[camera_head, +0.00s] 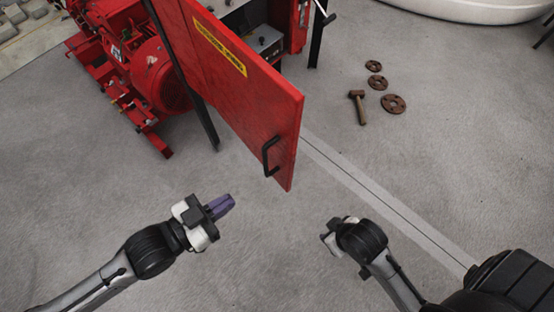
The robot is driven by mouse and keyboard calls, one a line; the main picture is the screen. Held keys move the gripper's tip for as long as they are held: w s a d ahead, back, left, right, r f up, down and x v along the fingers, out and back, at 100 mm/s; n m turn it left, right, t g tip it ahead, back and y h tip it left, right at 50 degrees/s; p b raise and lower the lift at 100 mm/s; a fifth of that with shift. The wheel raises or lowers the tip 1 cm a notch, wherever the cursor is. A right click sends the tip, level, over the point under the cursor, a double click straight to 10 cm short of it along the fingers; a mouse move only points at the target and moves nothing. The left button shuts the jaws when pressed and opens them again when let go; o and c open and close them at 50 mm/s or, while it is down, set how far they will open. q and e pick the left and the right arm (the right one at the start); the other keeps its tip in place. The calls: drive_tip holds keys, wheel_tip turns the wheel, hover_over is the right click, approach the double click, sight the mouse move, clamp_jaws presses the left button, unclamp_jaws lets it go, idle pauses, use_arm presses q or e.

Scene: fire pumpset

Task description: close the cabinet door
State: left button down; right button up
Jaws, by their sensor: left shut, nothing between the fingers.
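The red cabinet door (240,95) stands open, swung out toward me, with a yellow label near its top and a black handle (270,156) near its free edge. Part of the open cabinet (262,40) shows behind it at the top. My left gripper (221,207) is shut and empty, its purple fingers below and left of the handle, apart from the door. My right gripper (327,237) is below and right of the door, apart from it. Its fingers are mostly hidden by its own wrist.
A red pump and motor (150,75) stand left of the door, beside a black post (205,125). A hammer (357,106) and several brown discs (393,104) lie on the floor at right. A white rounded object (470,8) is at top right. The floor below the door is clear.

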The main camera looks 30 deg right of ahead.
use_arm(q)
wheel_tip(320, 180, up, 2)
drive_tip(key=h, duration=0.2)
drive_tip(key=b, duration=0.1)
approach(288, 152)
drive_tip(key=d, duration=0.5)
drive_tip(key=shift+w+d+f, duration=0.3)
drive_tip(key=shift+w+d, duration=0.05)
drive_tip(key=shift+w, duration=0.05)
drive_tip(key=shift+w+d+b, duration=0.15)
drive_tip(key=shift+d+b, duration=0.25)
drive_tip(key=shift+d, duration=0.45)
use_arm(e)
drive_tip(key=shift+w+d+f, duration=0.15)
drive_tip(key=shift+d+f, duration=0.2)
drive_tip(key=shift+f, duration=0.45)
use_arm(q)
drive_tip(key=shift+r, duration=0.1)
